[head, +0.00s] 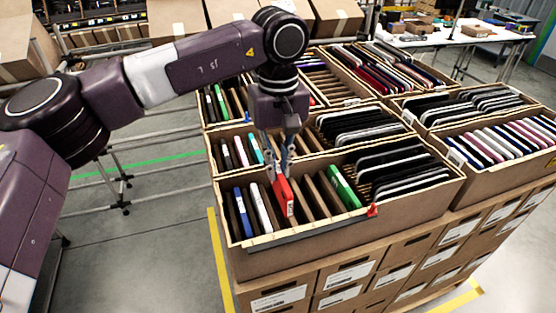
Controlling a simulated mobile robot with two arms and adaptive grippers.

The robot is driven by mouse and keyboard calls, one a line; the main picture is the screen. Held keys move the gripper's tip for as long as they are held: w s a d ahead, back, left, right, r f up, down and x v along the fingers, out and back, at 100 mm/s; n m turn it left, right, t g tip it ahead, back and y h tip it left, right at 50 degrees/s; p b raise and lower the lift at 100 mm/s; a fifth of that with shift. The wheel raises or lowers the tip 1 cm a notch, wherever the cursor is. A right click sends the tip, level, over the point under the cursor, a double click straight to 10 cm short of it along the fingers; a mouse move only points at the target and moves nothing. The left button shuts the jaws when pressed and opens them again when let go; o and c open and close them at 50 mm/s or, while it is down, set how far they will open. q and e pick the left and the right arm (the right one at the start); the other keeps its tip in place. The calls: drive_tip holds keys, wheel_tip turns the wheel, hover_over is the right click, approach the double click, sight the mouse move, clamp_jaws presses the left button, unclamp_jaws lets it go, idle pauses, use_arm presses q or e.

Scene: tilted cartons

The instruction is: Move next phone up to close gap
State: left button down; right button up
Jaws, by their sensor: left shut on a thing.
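My left gripper (280,150) reaches down into the front carton (330,240) and is shut on a red phone (284,196). The red phone stands upright among the cardboard dividers. To its left in the same carton stand a blue phone (243,213) and a white phone (261,207). To its right, past some empty slots, stands a green phone (344,187). Further right is a packed row of dark phones (400,170). The lower part of the red phone is hidden in its slot. My right gripper is not in view.
More open cartons with phones stand behind and to the right, such as one with pale and dark phones (510,140). All rest on stacked labelled boxes (345,275). A small red piece (372,210) sits at the front carton's edge. Open floor lies left.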

sight(278, 195)
use_arm(q)
drive_tip(key=shift+s+f, duration=0.2)
drive_tip(key=shift+f, duration=0.2)
drive_tip(key=shift+f+b, duration=0.3)
drive_tip(key=shift+b, duration=0.15)
drive_tip(key=shift+w+f+b, duration=0.15)
drive_tip(key=shift+f+b, duration=0.15)
drive_tip(key=shift+f, duration=0.3)
drive_tip(key=shift+f+b, duration=0.35)
drive_tip(key=shift+f, duration=0.55)
drive_tip(key=shift+f+b, duration=1.3)
drive_tip(key=shift+f, duration=0.2)
drive_tip(key=shift+f+b, duration=0.5)
drive_tip(key=shift+f, duration=0.15)
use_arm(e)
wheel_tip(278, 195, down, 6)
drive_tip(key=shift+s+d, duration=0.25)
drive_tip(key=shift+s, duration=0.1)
use_arm(q)
drive_tip(key=shift+f, duration=0.1)
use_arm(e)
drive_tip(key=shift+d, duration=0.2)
